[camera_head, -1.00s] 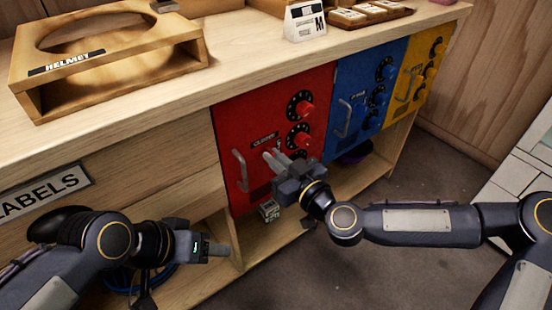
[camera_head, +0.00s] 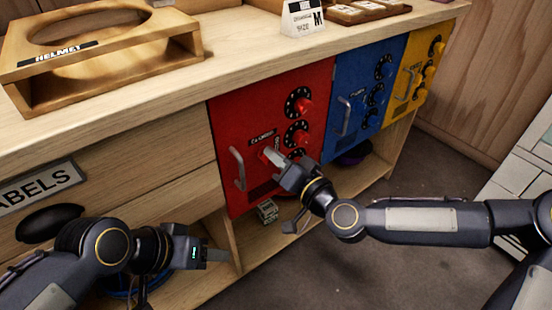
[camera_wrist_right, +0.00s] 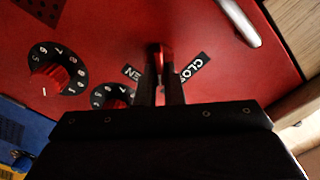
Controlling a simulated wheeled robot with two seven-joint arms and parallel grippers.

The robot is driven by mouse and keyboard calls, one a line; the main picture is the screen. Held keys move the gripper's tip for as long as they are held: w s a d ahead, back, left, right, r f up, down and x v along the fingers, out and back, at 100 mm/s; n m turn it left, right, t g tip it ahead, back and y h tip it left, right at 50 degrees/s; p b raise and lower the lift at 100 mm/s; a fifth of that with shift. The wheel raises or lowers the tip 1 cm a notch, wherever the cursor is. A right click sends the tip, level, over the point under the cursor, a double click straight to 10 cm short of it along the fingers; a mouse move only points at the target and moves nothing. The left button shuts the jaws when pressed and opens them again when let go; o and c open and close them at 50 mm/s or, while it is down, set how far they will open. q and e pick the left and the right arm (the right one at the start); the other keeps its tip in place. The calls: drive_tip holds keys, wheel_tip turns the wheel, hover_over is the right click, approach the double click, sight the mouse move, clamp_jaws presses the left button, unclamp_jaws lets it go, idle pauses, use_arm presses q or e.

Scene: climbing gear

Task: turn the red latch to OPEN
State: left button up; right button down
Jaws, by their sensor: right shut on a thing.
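The red latch (camera_wrist_right: 162,60) is on the front of the red door (camera_head: 228,112). In the right wrist view it sits between my two dark fingers, with the CLOSED label (camera_wrist_right: 190,67) to its right and the partly hidden OPEN label (camera_wrist_right: 132,73) to its left. My right gripper (camera_head: 271,157) is shut on the latch; in the head view its fingers cover most of it. My left gripper (camera_head: 217,255) is low at the left, away from the door; its finger gap is not clear.
Numbered red dials (camera_head: 303,105) sit right of the latch, close to my right gripper. A grey door handle (camera_head: 237,168) is to its left. Blue (camera_head: 346,85) and yellow (camera_head: 413,52) doors stand further right. A wooden helmet stand (camera_head: 100,70) is on the counter.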

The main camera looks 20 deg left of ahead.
drive_tip(key=m, duration=0.3)
drive_tip(key=m+b, duration=0.1)
drive_tip(key=m, duration=0.4)
drive_tip(key=shift+w+d+f+m+b, duration=0.15)
drive_tip(key=shift+f+m+b, duration=0.2)
drive_tip(key=shift+m, duration=0.05)
idle(0.4)
drive_tip(key=c, duration=1.5)
unclamp_jaws()
drive_tip(key=shift+c, duration=0.2)
drive_tip(key=p+v, duration=0.2)
drive_tip(key=v, duration=0.5)
drive_tip(key=shift+s+d, duration=0.25)
drive_tip(key=shift+d, duration=0.05)
